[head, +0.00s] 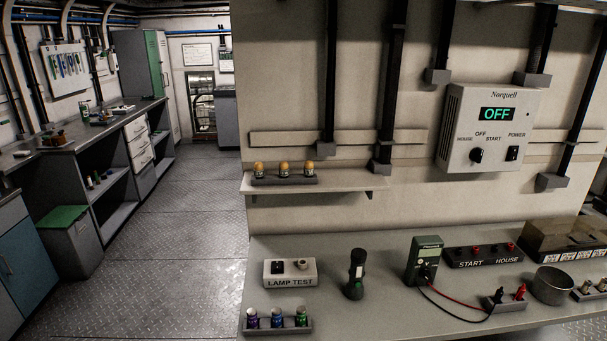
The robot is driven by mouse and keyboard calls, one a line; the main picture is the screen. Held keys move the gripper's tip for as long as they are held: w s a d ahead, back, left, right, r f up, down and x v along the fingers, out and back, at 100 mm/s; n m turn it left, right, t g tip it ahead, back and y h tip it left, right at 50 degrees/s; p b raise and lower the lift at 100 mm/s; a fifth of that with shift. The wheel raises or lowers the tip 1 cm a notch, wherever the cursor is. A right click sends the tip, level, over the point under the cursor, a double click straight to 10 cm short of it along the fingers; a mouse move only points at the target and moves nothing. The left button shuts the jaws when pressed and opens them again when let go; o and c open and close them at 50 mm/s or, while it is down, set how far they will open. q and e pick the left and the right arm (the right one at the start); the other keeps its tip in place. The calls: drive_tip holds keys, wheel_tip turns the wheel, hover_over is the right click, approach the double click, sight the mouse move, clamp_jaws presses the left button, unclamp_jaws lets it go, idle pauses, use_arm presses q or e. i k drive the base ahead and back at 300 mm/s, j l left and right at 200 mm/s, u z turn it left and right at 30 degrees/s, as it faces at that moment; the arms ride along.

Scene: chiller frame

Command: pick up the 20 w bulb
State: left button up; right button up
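Three small bulb-like pieces with amber tops stand upright in a dark holder on the wall shelf: a left one (259,168), a middle one (284,168) and a right one (309,168). A clear-topped box (570,238) on the bench at the right has labelled compartments at its front, with print too small to read. I cannot tell which thing is the 20 w bulb. Neither of my grippers is in view.
The bench (380,305) holds a LAMP TEST box (290,273), a black flashlight (355,273), a green meter (424,259) with leads, a START HOUSE block (484,256), a metal cup (552,285) and a tray of coloured cylinders (278,324). The floor (190,225) at left is clear.

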sight(258, 167)
drive_tip(key=i+j+u, duration=0.1)
drive_tip(key=u, duration=0.35)
drive_tip(key=i+u, duration=0.3)
drive_tip(key=u, duration=0.15)
drive_tip(key=i+u, duration=0.25)
drive_tip(key=u, duration=0.2)
